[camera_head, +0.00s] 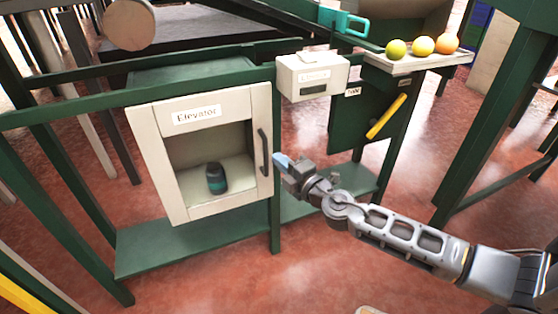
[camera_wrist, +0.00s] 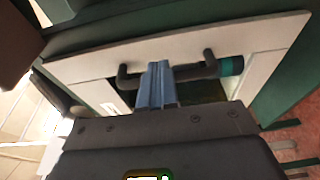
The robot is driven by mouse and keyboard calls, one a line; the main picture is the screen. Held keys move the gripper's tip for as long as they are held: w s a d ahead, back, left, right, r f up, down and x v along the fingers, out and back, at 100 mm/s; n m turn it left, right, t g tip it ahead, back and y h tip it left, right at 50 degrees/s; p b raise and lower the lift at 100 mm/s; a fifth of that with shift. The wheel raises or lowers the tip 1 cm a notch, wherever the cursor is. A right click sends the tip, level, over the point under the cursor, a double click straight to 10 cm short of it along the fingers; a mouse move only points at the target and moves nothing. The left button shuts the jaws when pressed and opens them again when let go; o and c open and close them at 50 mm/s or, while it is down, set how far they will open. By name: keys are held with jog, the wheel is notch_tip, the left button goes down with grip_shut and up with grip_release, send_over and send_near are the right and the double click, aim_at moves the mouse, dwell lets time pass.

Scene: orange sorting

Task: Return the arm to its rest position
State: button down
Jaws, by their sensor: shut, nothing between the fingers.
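My gripper (camera_head: 284,163) is in front of the right edge of the elevator box, close to its dark door handle (camera_head: 264,152). In the wrist view its blue fingers (camera_wrist: 157,88) are together, with nothing seen between them. The handle (camera_wrist: 170,75) lies just beyond the fingertips there; I cannot tell whether they touch it. My arm (camera_head: 400,232) reaches in from the lower right.
The white elevator box (camera_head: 160,160), labelled "Elevator", holds a dark teal-banded object (camera_head: 216,178). A small white box (camera_head: 312,76) is above right. Several round fruits, one an orange (camera_head: 447,43), rest on a shelf (camera_head: 415,64). Green frame posts (camera_head: 275,205) stand nearby. Red floor (camera_head: 330,275) lies open in front.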

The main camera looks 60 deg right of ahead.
jog(key=b+v, duration=0.1)
jog(key=v, duration=0.6)
jog(key=s+a+m+g+y, duration=0.1)
jog(key=s+a+m+y, duration=0.3)
jog(key=s+a, duration=0.55)
jog(key=s+a+m+g+y, duration=0.1)
jog(key=s+a+m+y, duration=0.25)
jog(key=s+a, duration=0.65)
jog(key=s+a+r+m, duration=0.1)
jog(key=a+r+m, duration=0.5)
jog(key=a, duration=0.4)
notch_tip(320, 180, up, 23)
jog(key=p, duration=2.3)
jog(key=shift+d+n+t, duration=0.15)
jog(key=shift+n+t, duration=0.15)
jog(key=shift+n, duration=0.05)
